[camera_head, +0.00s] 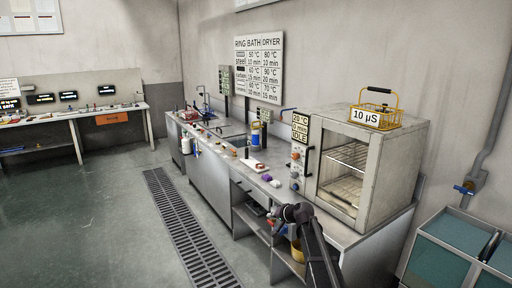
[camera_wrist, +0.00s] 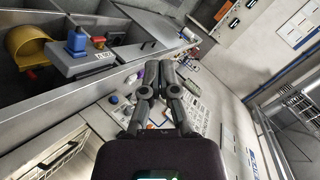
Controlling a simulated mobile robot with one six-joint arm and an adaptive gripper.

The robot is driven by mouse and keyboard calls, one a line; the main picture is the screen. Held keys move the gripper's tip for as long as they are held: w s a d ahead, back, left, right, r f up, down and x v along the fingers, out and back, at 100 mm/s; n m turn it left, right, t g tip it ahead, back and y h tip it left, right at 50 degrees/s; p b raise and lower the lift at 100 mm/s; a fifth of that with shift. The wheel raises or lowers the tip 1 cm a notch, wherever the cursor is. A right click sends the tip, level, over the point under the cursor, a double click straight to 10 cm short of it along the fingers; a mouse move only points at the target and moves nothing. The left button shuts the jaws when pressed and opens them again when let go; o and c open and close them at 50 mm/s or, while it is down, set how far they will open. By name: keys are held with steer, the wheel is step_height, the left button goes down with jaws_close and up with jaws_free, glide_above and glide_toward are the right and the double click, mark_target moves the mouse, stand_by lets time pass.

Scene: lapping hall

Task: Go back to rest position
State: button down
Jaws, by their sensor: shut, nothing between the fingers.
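My gripper (camera_wrist: 158,72) is shut and empty in the middle of the wrist view, its two dark fingers together. Behind the fingers, the wrist view shows a tilted picture of the bench and wall, and the fingers hide part of it. In the head view my dark arm (camera_head: 316,250) rises from the bottom edge, in front of the bench and below the dryer oven (camera_head: 394,165). The fingers are too small to make out there.
The oven door side is open to view, with wire racks inside. A yellow basket (camera_head: 389,117) stands on top. The steel bench (camera_head: 210,165) carries several small items. A floor grate (camera_head: 185,230) runs alongside. Blue-green bins (camera_head: 462,235) stand at right. The left floor is clear.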

steer(key=s+d+f+n+g+h, duration=0.1)
steer(key=s+d+f+g+h, duration=0.1)
steer(key=s, duration=1)
steer(key=s+d+f+n+g+h+p, duration=0.1)
steer(key=s+d, duration=0.4)
steer(key=s, duration=0.7)
steer(key=s+d+f+n+g+h, duration=0.1)
steer(key=s+d+f+g+h, duration=0.2)
steer(key=s, duration=0.9)
steer(key=g+h, duration=0.1)
steer(key=g, duration=0.1)
steer(key=shift+d+f+g+p, duration=0.3)
steer(key=shift+f, duration=0.1)
steer(key=shift+s, duration=0.1)
